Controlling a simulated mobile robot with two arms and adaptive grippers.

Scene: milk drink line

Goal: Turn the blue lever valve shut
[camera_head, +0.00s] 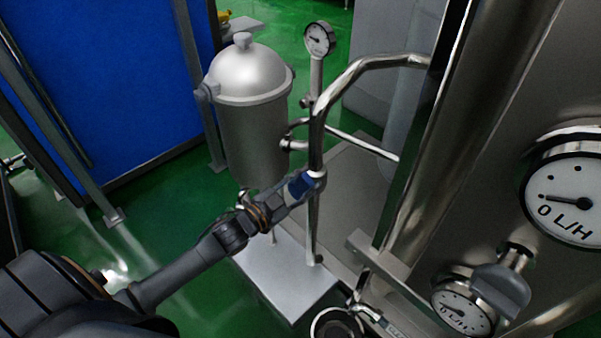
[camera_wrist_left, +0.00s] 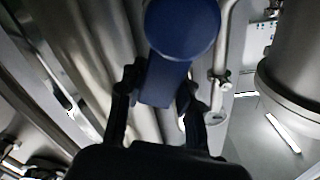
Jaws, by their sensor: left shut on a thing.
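The blue lever valve (camera_head: 299,187) sits on a vertical steel pipe (camera_head: 313,228) right of the steel canister, in the middle of the head view. My left gripper (camera_head: 284,198) reaches it from the lower left and is shut on the lever. In the left wrist view the blue lever (camera_wrist_left: 166,82) has a round blue head, and its handle lies between the two fingers of my left gripper (camera_wrist_left: 160,100). The fingers hide part of the handle in the head view. My right gripper is not in view.
A domed steel canister (camera_head: 255,135) stands close behind my left gripper. A small gauge (camera_head: 319,39) tops a pipe beside it. A steel tank with a large gauge (camera_head: 567,199) fills the right side. A blue panel (camera_head: 130,80) stands at left; green floor is open between.

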